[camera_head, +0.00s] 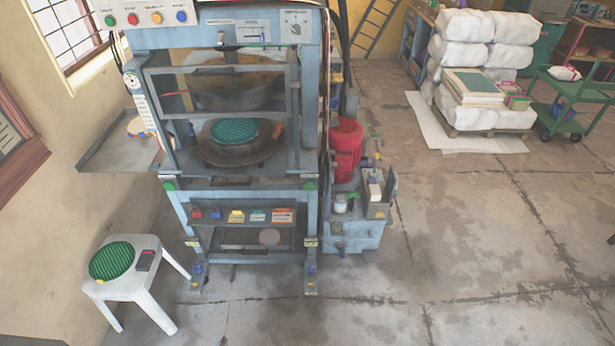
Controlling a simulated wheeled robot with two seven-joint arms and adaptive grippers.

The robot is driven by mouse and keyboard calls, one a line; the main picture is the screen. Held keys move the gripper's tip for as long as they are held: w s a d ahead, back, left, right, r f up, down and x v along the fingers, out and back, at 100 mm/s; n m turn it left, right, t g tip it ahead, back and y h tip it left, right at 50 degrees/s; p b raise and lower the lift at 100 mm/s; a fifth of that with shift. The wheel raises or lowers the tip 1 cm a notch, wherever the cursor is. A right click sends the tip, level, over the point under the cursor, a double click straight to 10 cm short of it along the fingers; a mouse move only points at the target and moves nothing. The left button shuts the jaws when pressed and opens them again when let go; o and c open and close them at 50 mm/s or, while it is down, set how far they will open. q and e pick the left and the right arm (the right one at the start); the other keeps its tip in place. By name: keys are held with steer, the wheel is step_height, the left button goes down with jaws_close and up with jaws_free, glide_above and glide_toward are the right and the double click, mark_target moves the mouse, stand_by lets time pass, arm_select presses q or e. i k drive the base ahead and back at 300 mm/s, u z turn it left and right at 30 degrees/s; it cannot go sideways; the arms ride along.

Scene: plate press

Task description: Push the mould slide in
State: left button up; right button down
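The blue-grey press (303,210) stands left of centre, facing me. Inside its open bay sits a dark round lower mould (215,156) with a green ribbed disc (233,131) on it. A dark upper mould (235,92) is above it with a clear gap, behind a frame (222,68) across the upper bay. I cannot tell the slide under the mould apart from the press bed, nor how far in it sits. Neither of my grippers is in view.
A flat grey shelf (112,156) juts from the press's left. A white stool (150,290) with a green disc (112,261) stands front left. A red drum (345,150) and a small blue cabinet (350,232) stand at right. Floor ahead and right is clear.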

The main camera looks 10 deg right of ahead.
mark_target(261, 156)
steer(key=z, duration=0.1)
steer(key=i, duration=1)
steer(key=u, duration=0.9)
